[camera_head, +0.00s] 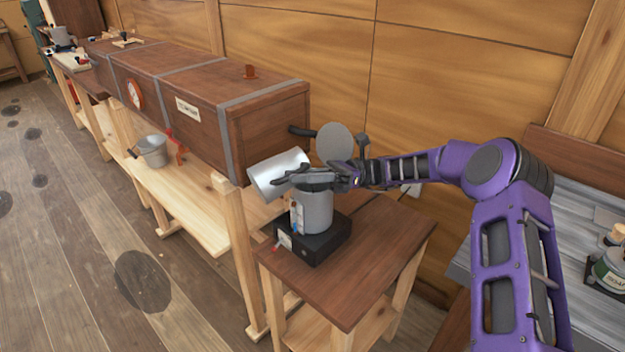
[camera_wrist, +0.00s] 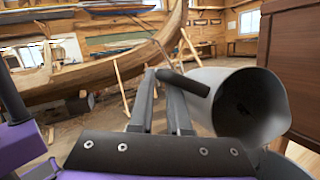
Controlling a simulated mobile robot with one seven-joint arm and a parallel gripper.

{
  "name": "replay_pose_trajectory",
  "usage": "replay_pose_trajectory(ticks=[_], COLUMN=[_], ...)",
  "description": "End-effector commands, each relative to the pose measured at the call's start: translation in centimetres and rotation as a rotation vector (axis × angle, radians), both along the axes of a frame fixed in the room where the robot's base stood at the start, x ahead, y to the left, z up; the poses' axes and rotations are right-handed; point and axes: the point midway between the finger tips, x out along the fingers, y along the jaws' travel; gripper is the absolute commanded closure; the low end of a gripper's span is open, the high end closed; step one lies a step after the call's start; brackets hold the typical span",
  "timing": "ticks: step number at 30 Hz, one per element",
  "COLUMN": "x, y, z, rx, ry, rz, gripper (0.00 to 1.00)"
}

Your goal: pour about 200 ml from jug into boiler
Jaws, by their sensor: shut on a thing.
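The jug (camera_head: 278,175) is a silvery metal cylinder, tipped far over nearly onto its side. My gripper (camera_head: 298,174) is shut on its dark handle; the fingers also show around the handle in the wrist view (camera_wrist: 165,88). In the wrist view the jug (camera_wrist: 215,95) shows its dark open mouth, facing back toward the camera. The boiler (camera_head: 313,212) is a grey cylinder on a black base, upright on a small wooden table, just below the jug and gripper. A round grey disc, seemingly its raised lid (camera_head: 335,142), stands above it. The boiler's opening is hidden, and no stream of liquid is visible.
The small table (camera_head: 365,255) has free room in front and right of the boiler. A long brown wooden chest (camera_head: 270,117) stands close behind and left of the jug. A metal bucket (camera_head: 152,151) stands on the lower bench. Bottles (camera_head: 612,268) stand at right.

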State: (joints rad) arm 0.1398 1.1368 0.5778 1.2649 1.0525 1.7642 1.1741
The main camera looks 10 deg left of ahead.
Motion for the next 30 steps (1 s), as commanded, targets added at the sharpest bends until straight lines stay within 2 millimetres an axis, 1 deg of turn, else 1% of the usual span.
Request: replay_pose_trajectory(ticks=[25,27,30], x=[0.4,0.2,-0.9], y=[-0.4,-0.1,1.4], z=[-0.1,-0.1,0.2], rx=[0.042,0.029,-0.036], ry=[0.035,0.021,-0.044], rz=[0.001,0.003,0.008], gripper=[1.00,1.00,1.00])
